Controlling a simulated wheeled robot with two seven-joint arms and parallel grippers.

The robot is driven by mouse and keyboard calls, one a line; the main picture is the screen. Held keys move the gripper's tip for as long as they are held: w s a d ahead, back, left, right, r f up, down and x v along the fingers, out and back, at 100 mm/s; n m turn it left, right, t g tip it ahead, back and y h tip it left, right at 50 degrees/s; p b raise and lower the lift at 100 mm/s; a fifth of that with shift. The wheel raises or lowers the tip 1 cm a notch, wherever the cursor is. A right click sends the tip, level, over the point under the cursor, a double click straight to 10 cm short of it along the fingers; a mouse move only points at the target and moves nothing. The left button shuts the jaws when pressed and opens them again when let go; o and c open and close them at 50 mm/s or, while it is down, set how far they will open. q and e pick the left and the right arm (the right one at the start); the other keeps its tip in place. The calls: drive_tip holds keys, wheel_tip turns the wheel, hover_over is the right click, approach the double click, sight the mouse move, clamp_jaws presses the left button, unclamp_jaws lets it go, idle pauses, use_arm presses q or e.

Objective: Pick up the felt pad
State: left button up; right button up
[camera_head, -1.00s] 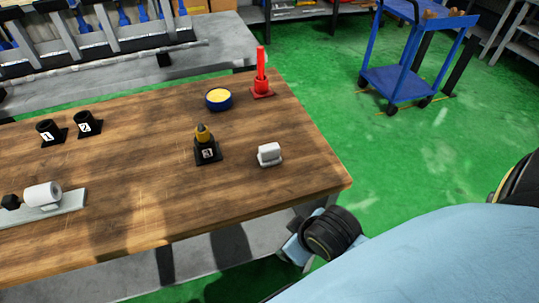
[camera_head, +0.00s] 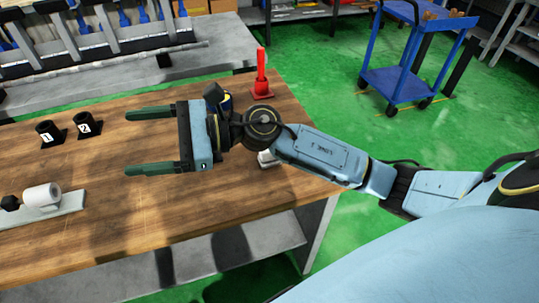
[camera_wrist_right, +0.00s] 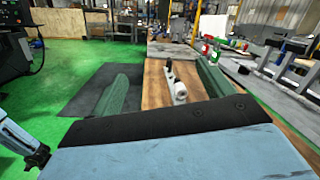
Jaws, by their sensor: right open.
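A small white block (camera_head: 267,159), which I take to be the felt pad, sits near the table's right end, partly hidden under my right arm. My right gripper (camera_head: 128,142) is open and empty above the middle of the table, fingers pointing left, well to the left of the white block. In the right wrist view its two dark green fingers (camera_wrist_right: 160,68) are spread wide with nothing between them. Behind them shows a white roll (camera_wrist_right: 181,92) on the table. My left gripper is not in view.
Holder 3 is hidden. A blue cart (camera_head: 400,80) stands back right.

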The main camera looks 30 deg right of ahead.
wheel_tip(320, 180, down, 6)
drive_tip(key=d+f+n+g+h, duration=0.1)
drive_tip(key=d+n+g+h, duration=0.3)
drive_tip(key=n, duration=0.4)
drive_tip(key=n+g+h, duration=0.2)
drive_tip(key=n+h, duration=0.5)
drive_tip(key=h, duration=0.8)
hover_over(266, 160)
drive_tip(key=w+d, duration=0.1)
drive_tip(key=d, duration=0.1)
wheel_tip(266, 160, down, 4)
drive_tip(key=r, duration=0.1)
wheel_tip(266, 160, down, 7)
drive_tip(key=shift+f, duration=0.2)
drive_tip(key=shift+a+f, duration=0.1)
drive_tip(key=shift+f, duration=2.9)
drive_tip(key=c, duration=1.1)
